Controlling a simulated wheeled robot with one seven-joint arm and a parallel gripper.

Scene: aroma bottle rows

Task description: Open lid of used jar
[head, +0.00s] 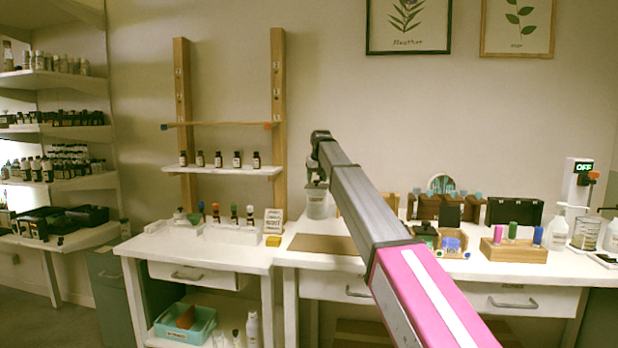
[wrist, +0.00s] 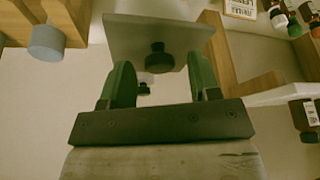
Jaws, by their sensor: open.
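The used jar appears to be the grey, tapered pot (head: 317,208) at the back of the bench, beside the right wooden post. My gripper (head: 317,180) is directly above it, pointing down. In the wrist view, which looks upside down, the green fingers of my gripper (wrist: 160,85) stand apart. Beyond and between them is a flat grey lid (wrist: 130,32) with a black knob (wrist: 157,55). The knob lies between the fingertips in the picture; I see no contact. A smaller dark knob-like shape (wrist: 145,89) shows behind, unclear. The jar's body is hidden there.
A white card (head: 273,221) and a rack of small bottles (head: 233,232) stand left of the jar. A wall shelf (head: 225,169) with several bottles is behind on the left. Wooden boxes (head: 425,205) stand to the right. A brown mat (head: 323,244) lies clear in front.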

